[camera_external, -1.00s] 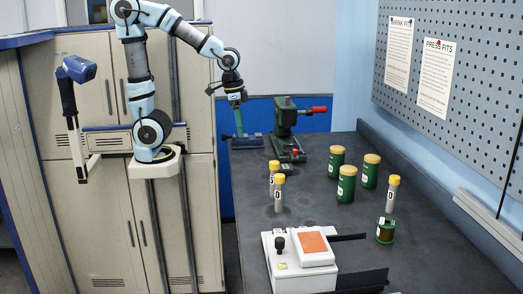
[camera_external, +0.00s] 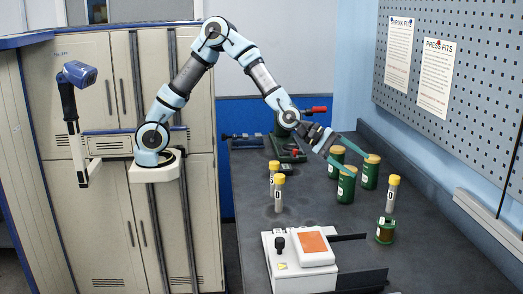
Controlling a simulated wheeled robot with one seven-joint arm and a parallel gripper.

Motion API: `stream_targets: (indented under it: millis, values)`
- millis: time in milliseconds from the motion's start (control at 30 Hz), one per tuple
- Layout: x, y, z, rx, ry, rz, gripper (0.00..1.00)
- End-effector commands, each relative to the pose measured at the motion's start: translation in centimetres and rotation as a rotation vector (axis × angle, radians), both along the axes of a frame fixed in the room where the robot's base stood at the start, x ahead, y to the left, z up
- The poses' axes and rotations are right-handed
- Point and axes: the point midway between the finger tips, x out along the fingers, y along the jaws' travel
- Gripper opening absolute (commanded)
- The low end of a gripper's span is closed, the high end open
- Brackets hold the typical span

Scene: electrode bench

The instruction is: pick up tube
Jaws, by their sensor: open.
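Several clear tubes with yellow caps stand on the dark bench. One tube (camera_external: 279,195) stands at the front left, and a second tube (camera_external: 272,180) stands just behind it. Whether the fingers touch a canister I cannot tell.
Green canisters (camera_external: 346,186) crowd the area under my gripper. A white device with an orange pad (camera_external: 313,244) sits at the bench front. A green press (camera_external: 286,150) stands behind my arm. A pegboard wall (camera_external: 455,90) bounds the right side.

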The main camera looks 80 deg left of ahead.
Motion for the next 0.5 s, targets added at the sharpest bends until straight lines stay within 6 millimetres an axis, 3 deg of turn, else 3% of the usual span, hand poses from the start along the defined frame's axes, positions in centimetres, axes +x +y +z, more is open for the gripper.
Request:
stream_targets:
  millis: [100,167,267,433,500]
  values:
    - [4.1,-1.5,0.7,-0.395,0.022,0.197,0.69]
    - [5.8,-1.4,1.4,-0.587,0.032,0.291,0.69]
    - [8.4,-0.3,2.4,-0.884,0.045,0.431,0.69]
    - [11.8,3.7,3.2,-1.348,0.047,0.649,0.69]
    - [11.4,3.1,0.1,-1.318,0.055,0.636,0.69]
